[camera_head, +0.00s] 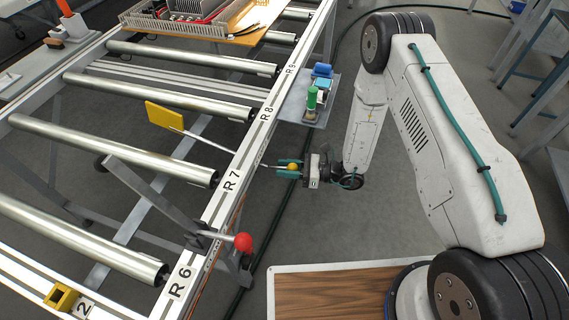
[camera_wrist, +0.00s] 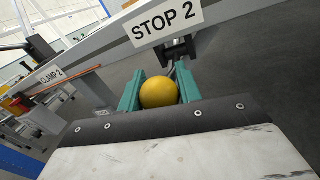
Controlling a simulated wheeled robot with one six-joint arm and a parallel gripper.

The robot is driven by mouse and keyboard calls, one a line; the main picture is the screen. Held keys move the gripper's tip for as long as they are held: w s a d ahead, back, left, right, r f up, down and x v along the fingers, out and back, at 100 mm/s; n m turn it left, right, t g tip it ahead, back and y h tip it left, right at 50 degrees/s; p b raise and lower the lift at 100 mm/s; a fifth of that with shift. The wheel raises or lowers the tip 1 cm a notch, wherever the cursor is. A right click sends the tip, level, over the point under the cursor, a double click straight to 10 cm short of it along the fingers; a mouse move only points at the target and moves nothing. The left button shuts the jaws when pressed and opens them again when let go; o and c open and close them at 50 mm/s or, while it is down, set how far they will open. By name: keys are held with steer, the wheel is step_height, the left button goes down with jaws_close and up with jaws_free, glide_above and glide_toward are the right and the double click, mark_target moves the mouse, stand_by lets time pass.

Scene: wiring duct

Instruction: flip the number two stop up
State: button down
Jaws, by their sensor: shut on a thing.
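My gripper (camera_head: 289,168) is shut on the yellow ball knob (camera_head: 293,167) of a lever, beside the conveyor's right rail near the R7 mark. In the wrist view the yellow ball (camera_wrist: 158,93) sits between my two teal fingers (camera_wrist: 158,90). A thin rod (camera_head: 215,145) runs left from the knob across the rail to a yellow stop plate (camera_head: 165,117), which shows between the rollers. A STOP 2 label (camera_wrist: 167,25) is on the rail just beyond the knob. The rod's pivot is partly hidden in the wrist view.
A lever with a red ball (camera_head: 243,242) stands out from the rail near R6. A CLAMP 2 label (camera_wrist: 52,75) shows at left in the wrist view. A small shelf (camera_head: 304,105) with green and blue items juts from the rail above my gripper.

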steer(key=c, duration=1)
jaws_free()
steer(key=shift+f, duration=0.1)
steer(key=d, duration=0.2)
steer(key=s+d, duration=0.1)
steer(key=d, duration=0.4)
steer(key=shift+s+d, duration=0.15)
steer(key=shift+d, duration=0.25)
steer(key=s+d+r+n+g+h, duration=0.1)
steer(key=s+r+n+g+h, duration=0.3)
steer(key=r, duration=0.6)
steer(key=s+r+n+g, duration=0.1)
steer(key=r+n+g, duration=0.1)
steer(key=r+n, duration=0.5)
steer(key=s+d+r+n+g+h, duration=0.1)
steer(key=s+r+n+g+h, duration=0.15)
steer(key=r, duration=0.95)
steer(key=s+d+r+n+t+h, duration=0.2)
steer(key=s+d+r+h, duration=0.1)
steer(key=s, duration=0.3)
steer(key=s+d+r+n+t+h, duration=0.2)
steer(key=s+d+r+n+h, duration=0.1)
steer(key=s+d+r, duration=0.3)
steer(key=s+d+r+n+t+h, duration=0.3)
steer(key=s+d+r+h, duration=0.2)
steer(key=s, duration=0.1)
steer(key=shift+n, duration=0.25)
